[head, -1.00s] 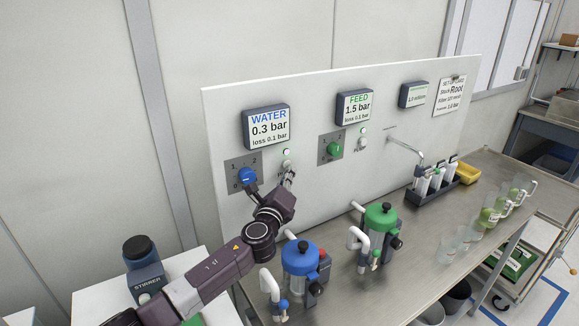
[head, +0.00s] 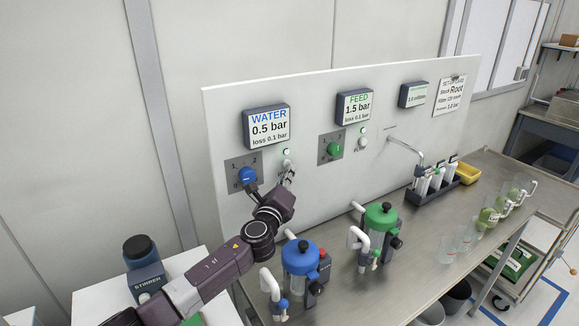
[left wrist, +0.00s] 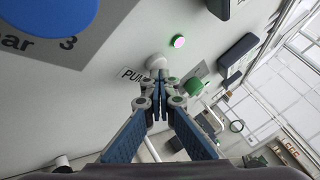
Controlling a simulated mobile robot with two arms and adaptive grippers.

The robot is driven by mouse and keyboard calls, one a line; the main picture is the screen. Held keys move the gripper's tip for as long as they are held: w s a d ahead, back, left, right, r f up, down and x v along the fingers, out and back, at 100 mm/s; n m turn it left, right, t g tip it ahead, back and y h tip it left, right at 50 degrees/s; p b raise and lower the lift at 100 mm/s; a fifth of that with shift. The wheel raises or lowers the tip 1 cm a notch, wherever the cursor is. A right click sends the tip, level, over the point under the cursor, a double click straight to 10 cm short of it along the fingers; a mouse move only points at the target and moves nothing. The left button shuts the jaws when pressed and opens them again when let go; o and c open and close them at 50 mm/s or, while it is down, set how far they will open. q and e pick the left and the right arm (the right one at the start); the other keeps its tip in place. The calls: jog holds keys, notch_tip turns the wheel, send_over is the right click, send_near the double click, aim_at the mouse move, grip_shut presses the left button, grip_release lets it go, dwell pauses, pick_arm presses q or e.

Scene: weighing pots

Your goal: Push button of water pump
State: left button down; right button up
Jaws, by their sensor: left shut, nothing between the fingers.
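The white water pump button (head: 287,164) is on the upright panel, below a small lit indicator and right of the blue water dial (head: 247,175). The WATER display (head: 266,127) above reads 0.5 bar, loss 0.1 bar. My left gripper (head: 289,176) is shut and empty, its fingertips at the button. In the left wrist view the closed fingertips (left wrist: 158,82) overlap the lower edge of the white button (left wrist: 157,62), beside the partly hidden PUMP label. The fingertips hide part of the button, so I cannot tell how far it is pressed. My right gripper is out of view.
The FEED display (head: 354,107), green dial (head: 335,148) and second pump button (head: 363,142) are farther right on the panel. A blue-lidded pot (head: 300,258) and a green-lidded pot (head: 380,218) stand on the bench below. A stirrer (head: 145,270) is at lower left.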

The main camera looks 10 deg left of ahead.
pick_arm(q)
jog(key=shift+w+a+r, duration=0.15)
jog(key=shift+a+r, duration=0.1)
jog(key=shift+a, duration=0.25)
jog(key=s+d+p, duration=0.2)
jog(key=s+d, duration=0.2)
jog(key=shift+d+f, duration=0.25)
jog(key=shift+f, duration=0.1)
dwell(0.4)
jog(key=shift+s, duration=0.1)
dwell(2.3)
